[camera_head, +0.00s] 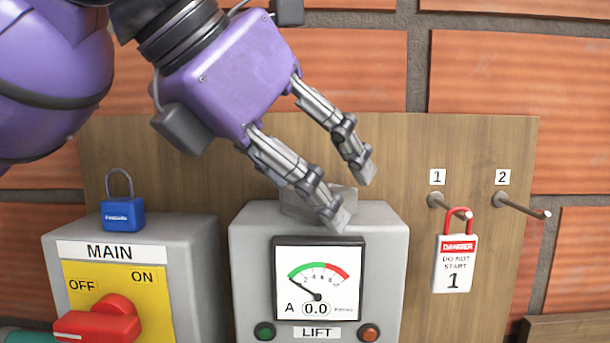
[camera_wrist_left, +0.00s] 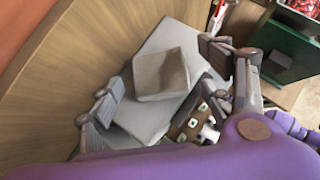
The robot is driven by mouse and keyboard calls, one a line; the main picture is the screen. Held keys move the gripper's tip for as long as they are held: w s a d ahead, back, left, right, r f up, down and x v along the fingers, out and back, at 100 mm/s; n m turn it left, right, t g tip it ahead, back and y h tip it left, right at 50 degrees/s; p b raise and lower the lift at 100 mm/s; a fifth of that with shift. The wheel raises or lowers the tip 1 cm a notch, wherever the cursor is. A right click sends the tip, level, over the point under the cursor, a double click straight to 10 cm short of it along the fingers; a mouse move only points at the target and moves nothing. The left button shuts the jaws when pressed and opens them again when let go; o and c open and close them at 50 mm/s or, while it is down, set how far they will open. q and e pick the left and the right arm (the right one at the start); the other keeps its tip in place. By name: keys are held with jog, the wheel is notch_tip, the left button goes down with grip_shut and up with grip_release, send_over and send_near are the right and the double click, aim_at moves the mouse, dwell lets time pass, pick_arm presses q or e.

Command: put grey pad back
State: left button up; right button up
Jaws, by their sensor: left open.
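A light grey block, which looks like the grey pad (camera_head: 292,203), rests on top of the grey LIFT box (camera_head: 254,235). My left gripper (camera_head: 350,193) reaches down from the upper left over the box top. Its two fingers are spread and partly cover the pad. In the left wrist view the pad (camera_wrist_left: 160,73) lies between the spread fingers, with visible gaps on both sides. I cannot tell whether a fingertip touches the box. My right gripper is not in view.
The MAIN box (camera_head: 190,270) with a red switch (camera_head: 100,322) and a blue padlock (camera_head: 122,214) on top stands left. A wooden backboard (camera_head: 400,140) is close behind.

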pick_arm(q)
jog(key=shift+r, duration=0.25)
jog(key=v, duration=1.2)
jog(key=shift+r, duration=0.35)
